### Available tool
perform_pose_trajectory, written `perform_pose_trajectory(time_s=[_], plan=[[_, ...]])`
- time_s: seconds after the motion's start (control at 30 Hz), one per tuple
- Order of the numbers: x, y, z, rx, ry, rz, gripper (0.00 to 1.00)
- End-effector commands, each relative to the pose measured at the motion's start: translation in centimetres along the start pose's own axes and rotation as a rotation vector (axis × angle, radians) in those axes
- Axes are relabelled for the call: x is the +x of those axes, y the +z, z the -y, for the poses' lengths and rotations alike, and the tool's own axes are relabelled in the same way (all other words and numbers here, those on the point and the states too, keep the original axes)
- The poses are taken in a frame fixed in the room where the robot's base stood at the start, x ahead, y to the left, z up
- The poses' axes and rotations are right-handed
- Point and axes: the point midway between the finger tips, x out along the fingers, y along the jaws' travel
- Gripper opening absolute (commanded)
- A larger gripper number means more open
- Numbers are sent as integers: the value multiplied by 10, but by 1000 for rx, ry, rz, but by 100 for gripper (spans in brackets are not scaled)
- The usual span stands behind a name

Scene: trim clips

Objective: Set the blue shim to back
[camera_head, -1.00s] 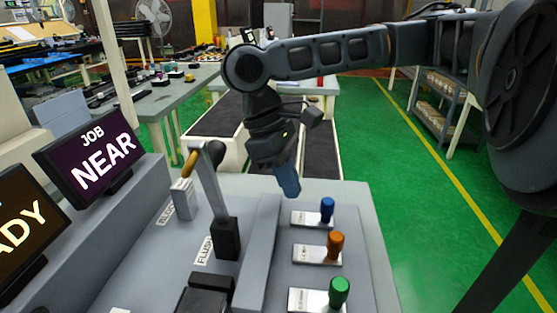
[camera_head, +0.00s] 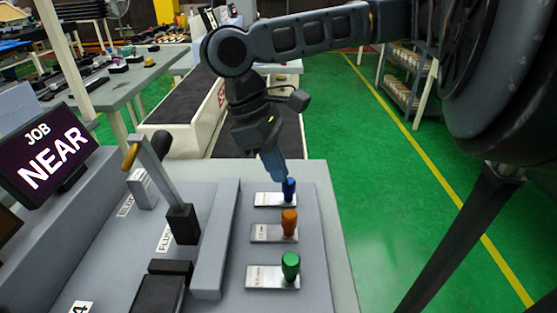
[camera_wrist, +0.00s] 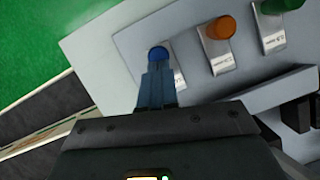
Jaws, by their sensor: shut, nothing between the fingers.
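The blue shim has a blue knob (camera_head: 289,187) on a silver labelled plate (camera_head: 268,199), at the far end of a row of three on the grey panel. The blue knob also shows in the wrist view (camera_wrist: 158,53), just beyond my fingertips. My gripper (camera_head: 281,174) is shut and empty, pointing down, with its fingertips right beside the knob on its far side. I cannot tell whether they touch it.
An orange knob (camera_head: 289,222) and a green knob (camera_head: 290,266) stand on nearer plates. A screen (camera_head: 50,158) reads "JOB NEAR". Green floor (camera_head: 390,200) lies right.

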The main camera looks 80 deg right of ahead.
Motion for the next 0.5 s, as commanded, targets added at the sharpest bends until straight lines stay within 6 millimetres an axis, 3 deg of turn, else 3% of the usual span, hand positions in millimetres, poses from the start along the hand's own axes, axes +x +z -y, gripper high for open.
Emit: perform_pose_trajectory(time_s=[0.33, 0.5], plan=[[4, 2, 1, -2, -3, 16, 0], [-4, -14, 0, -4, -2, 13, 0]])
